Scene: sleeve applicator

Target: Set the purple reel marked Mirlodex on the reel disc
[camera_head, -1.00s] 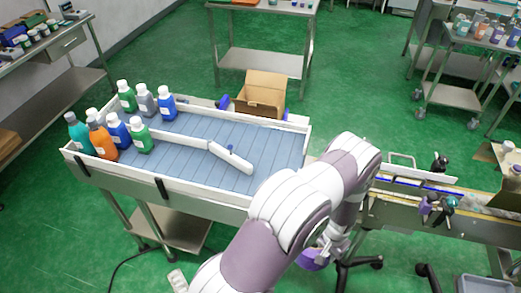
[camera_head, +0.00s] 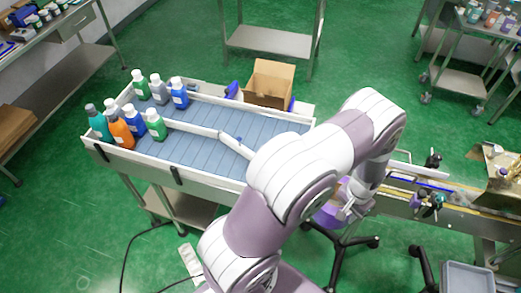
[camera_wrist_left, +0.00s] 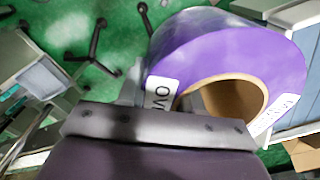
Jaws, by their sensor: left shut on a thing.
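A purple reel (camera_head: 328,214) with a brown cardboard core hangs at my left gripper (camera_head: 350,207), just below the right end of the blue conveyor table. In the left wrist view the reel (camera_wrist_left: 225,50) fills the upper right, tilted, with its open core showing. My left gripper is shut on it. White labels on the reel show only a few letters, so I cannot read its name. My left arm covers part of the reel in the head view. I cannot make out the reel disc. My right gripper is out of view.
Several bottles (camera_head: 122,133) stand at the left of the conveyor table (camera_head: 190,151). An open cardboard box (camera_head: 268,84) is behind it. A narrow conveyor line (camera_head: 455,212) with clamps and a tan machine (camera_head: 500,165) stands at right. A grey crate (camera_head: 467,277) is at lower right.

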